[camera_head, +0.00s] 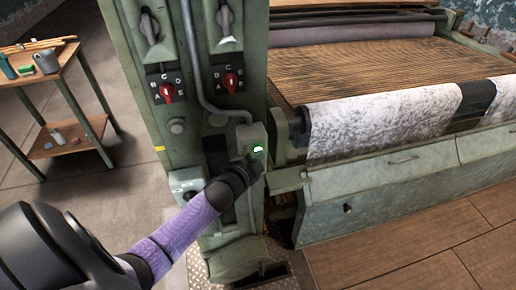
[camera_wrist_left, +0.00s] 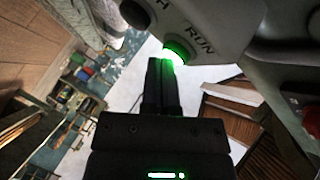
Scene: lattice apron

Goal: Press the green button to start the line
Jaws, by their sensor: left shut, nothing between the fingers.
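The green button (camera_head: 257,149) glows on a small grey-green box on the machine's column. In the left wrist view the lit green button (camera_wrist_left: 178,50) sits under the word RUN, with a dark button beside it. My left gripper (camera_wrist_left: 162,62) is shut and empty, its fingertips right at the lower edge of the green button. I cannot tell whether they touch it. In the head view my left gripper (camera_head: 246,166) is just below the button and the arm hides part of the column. My right gripper is not in view.
Two red selector knobs (camera_head: 166,92) and (camera_head: 231,83) sit above on the column. A grey conduit (camera_head: 193,60) runs down to the button box. A wooden cart (camera_head: 68,75) with a mug stands at left.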

